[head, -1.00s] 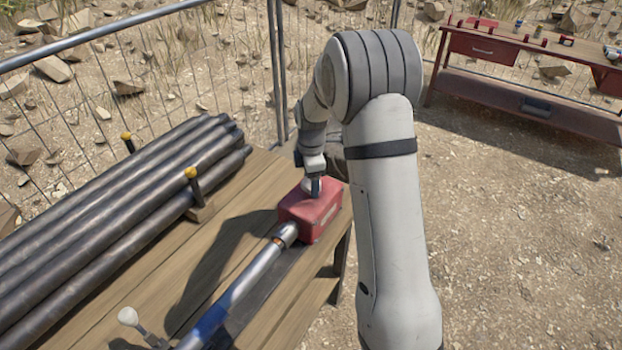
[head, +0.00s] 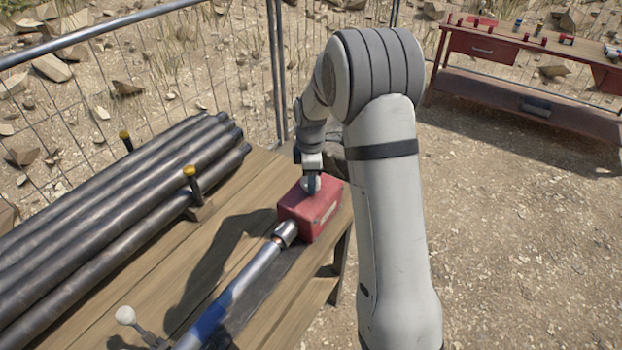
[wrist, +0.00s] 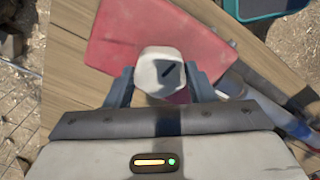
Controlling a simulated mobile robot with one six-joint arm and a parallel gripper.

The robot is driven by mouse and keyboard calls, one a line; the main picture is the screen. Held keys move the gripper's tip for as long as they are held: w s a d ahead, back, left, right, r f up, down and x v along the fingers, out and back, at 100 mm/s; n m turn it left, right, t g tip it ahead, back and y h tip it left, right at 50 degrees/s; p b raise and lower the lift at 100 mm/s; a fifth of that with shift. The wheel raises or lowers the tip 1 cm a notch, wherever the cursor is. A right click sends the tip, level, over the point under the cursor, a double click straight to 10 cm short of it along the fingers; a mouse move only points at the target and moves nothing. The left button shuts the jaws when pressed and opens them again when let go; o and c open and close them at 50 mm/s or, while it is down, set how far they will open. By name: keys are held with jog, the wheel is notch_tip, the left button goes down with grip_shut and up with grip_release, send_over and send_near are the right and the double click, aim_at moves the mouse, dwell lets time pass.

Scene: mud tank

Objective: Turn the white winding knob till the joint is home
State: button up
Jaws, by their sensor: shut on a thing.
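The white winding knob (wrist: 160,72) sits on top of the red box (head: 311,212) at the end of the wooden bench. A dark mark shows on the knob's top in the wrist view. My gripper (head: 312,186) points down at the knob, and its two blue-grey fingers (wrist: 160,88) are shut on the knob's sides. A metal pipe (head: 244,280) with a blue section runs from the lower left to a silver collar (head: 286,233) at the box. An orange-red band shows by the collar. How the pipe seats inside the collar is hidden.
Several dark pipes (head: 110,195) lie on the bench at left, behind yellow-topped posts (head: 190,172). A white ball-ended lever (head: 126,315) stands near the front. A wire fence (head: 200,80) runs behind. A red workbench (head: 530,85) stands at far right over open ground.

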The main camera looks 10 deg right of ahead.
jog(key=m+b, duration=0.1)
jog(key=m, duration=0.3)
jog(key=shift+b, duration=0.35)
jog(key=m+b, duration=0.1)
jog(key=m, duration=0.5)
jog(key=m+b, duration=0.1)
jog(key=m, duration=0.4)
jog(key=shift+b, duration=0.3)
jog(key=m, duration=0.4)
jog(key=shift+m, duration=0.3)
jog(key=shift+b, duration=0.3)
jog(key=o, duration=1)
jog(key=shift+c, duration=0.2)
jog(key=shift+r, duration=0.1)
notch_tip(320, 180, up, 8)
jog(key=shift+f+b, duration=0.15)
jog(key=shift+b, duration=0.15)
